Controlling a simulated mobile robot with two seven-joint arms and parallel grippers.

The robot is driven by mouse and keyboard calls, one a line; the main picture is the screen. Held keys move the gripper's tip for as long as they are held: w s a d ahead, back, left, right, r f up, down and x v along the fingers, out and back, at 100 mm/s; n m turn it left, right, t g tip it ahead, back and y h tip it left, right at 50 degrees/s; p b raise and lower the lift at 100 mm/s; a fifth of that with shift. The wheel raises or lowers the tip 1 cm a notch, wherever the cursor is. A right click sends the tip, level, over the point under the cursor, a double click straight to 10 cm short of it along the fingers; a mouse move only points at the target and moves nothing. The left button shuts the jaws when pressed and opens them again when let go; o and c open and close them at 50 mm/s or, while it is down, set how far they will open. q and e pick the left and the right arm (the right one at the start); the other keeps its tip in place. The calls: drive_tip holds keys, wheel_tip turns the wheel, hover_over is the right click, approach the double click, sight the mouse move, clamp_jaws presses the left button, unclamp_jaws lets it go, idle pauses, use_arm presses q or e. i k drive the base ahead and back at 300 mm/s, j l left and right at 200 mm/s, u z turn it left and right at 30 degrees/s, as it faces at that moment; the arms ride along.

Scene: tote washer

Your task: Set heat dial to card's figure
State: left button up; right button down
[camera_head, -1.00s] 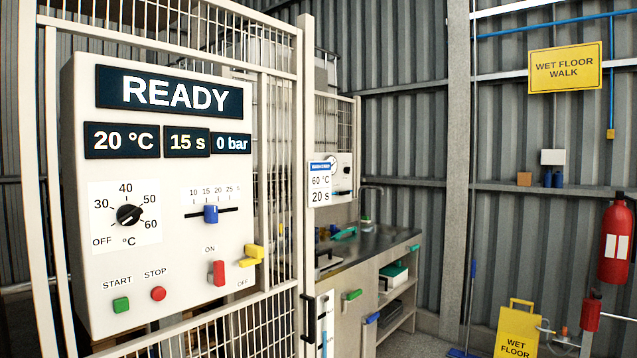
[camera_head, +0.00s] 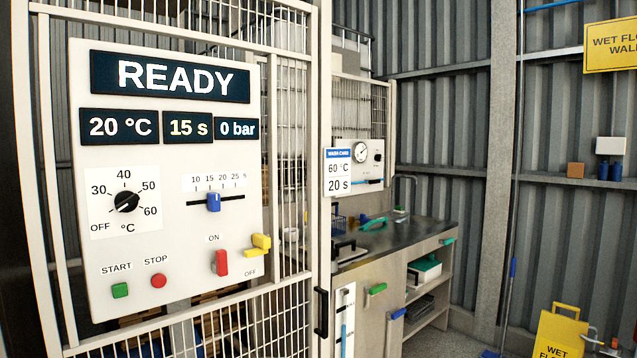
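The heat dial (camera_head: 127,201) is a black round knob on a white plate at the left of the control panel (camera_head: 75,265). Its scale reads OFF, 30, 40, 50, 60 °C. A pale line slants across the knob, but it is too small to tell exactly which mark it points at. The wash card (camera_head: 338,172) hangs on the fence post right of the panel and reads 60 °C and 20 s. The temperature display (camera_head: 119,126) shows 20 °C, and the display above (camera_head: 170,77) shows READY. Neither of my grippers is in view.
The panel also bears a blue slider (camera_head: 214,202), a red ON/OFF lever (camera_head: 221,263), a yellow handle (camera_head: 260,242), a green START button (camera_head: 120,290) and a red STOP button (camera_head: 158,281). A steel bench (camera_head: 425,232) stands behind the fence at right.

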sight(125, 201)
drive_tip(key=u, duration=0.9)
drive_tip(key=i+l+u, duration=0.1)
drive_tip(key=i+l, duration=0.15)
drive_tip(key=i, duration=0.15)
